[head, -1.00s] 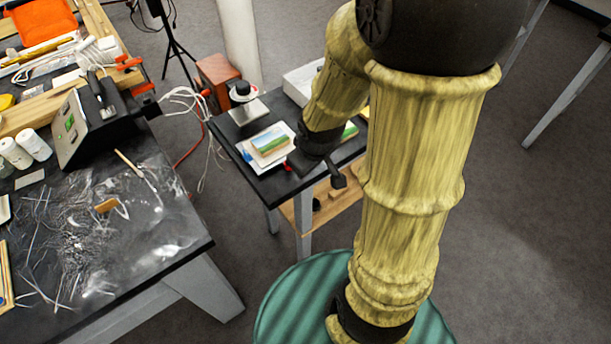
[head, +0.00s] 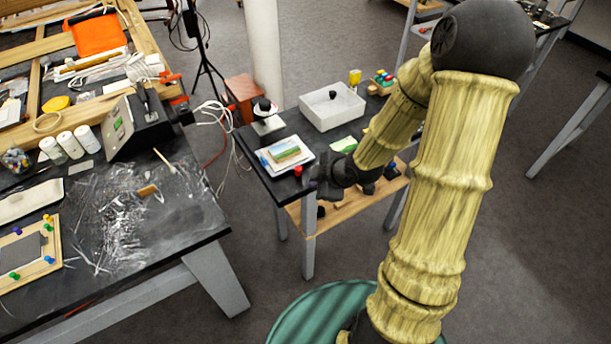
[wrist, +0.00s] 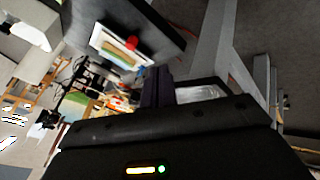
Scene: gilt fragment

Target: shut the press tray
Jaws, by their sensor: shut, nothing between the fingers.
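A white tray (head: 268,166) bearing a small landscape picture lies at the left front of the small dark table; I take it for the press tray. A red knob (head: 298,171) is at its near right corner. Behind it stands a small white device with a black knob (head: 265,107). My gripper (head: 318,182) is shut and empty, just right of the red knob; the head view does not show whether they touch. In the wrist view the tray (wrist: 99,33) and red knob (wrist: 131,43) appear beyond the shut fingers (wrist: 157,87), apart from them in the picture.
A white open box (head: 322,118) stands behind on the same small table (head: 250,160). A cluttered dark workbench (head: 200,215) is at the left. Grey floor lies between them, with loose cables near the small table.

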